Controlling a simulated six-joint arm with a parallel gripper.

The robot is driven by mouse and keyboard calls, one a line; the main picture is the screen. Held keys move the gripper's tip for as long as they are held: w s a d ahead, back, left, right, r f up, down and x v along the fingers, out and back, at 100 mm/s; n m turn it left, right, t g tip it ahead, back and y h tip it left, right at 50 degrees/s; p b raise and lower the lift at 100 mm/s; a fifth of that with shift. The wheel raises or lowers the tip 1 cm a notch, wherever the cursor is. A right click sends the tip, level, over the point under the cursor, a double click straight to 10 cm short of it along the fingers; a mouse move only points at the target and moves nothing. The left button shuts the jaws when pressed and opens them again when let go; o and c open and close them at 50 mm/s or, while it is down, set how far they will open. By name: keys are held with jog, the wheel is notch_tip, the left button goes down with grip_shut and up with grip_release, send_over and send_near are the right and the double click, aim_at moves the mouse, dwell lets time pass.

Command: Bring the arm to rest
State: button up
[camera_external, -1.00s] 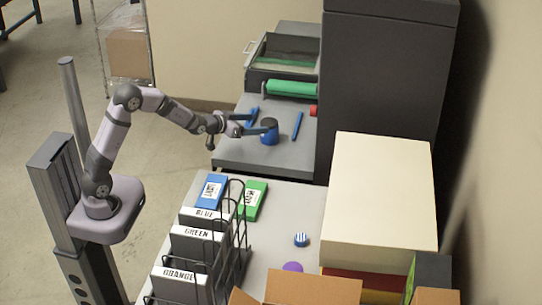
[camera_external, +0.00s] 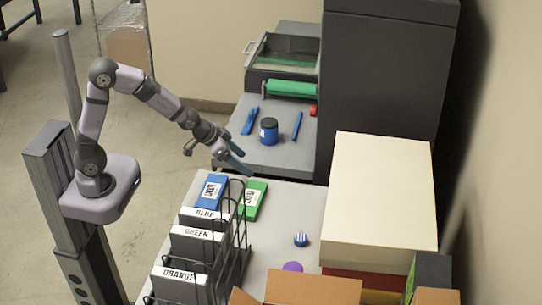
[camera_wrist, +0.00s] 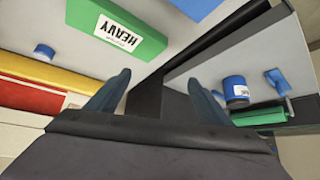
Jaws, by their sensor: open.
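My gripper (camera_external: 217,158) is open and empty. In the external view it hangs in the air above the gap between the near table and the machine's table. The arm reaches up and to the right from its base. In the wrist view the two blue-grey fingers of my gripper (camera_wrist: 157,92) stand wide apart with nothing between them. A blue jar with a dark lid (camera_external: 269,131) stands upright on the machine's table, clear of my fingers. The jar also shows at the right in the wrist view (camera_wrist: 236,90).
A green box (camera_external: 254,199) labelled HEAVY and a blue box (camera_external: 211,191) lie near my gripper. A black wire rack (camera_external: 243,235) holds labelled folders. A tall dark cabinet (camera_external: 385,85) and stacked cartons (camera_external: 383,190) stand at right. Blue tools (camera_external: 250,121) flank the jar.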

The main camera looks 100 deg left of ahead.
jog(key=s+d+r+m+g+h+p, duration=0.2)
jog(key=s+d+r+g+p, duration=0.1)
jog(key=s+d, duration=0.7)
jog(key=s+d+r+m+g+h+p, duration=0.1)
jog(key=s+d+r+m+g+p, duration=0.2)
jog(key=s+d, duration=0.7)
jog(key=d+r+p, duration=0.2)
jog(key=d+p, duration=0.1)
jog(key=p, duration=0.1)
jog(key=shift+d+r+m+g+h+p, duration=0.2)
jog(key=shift+r+m+g+h+p, duration=0.1)
jog(key=shift+g+h+p, duration=0.1)
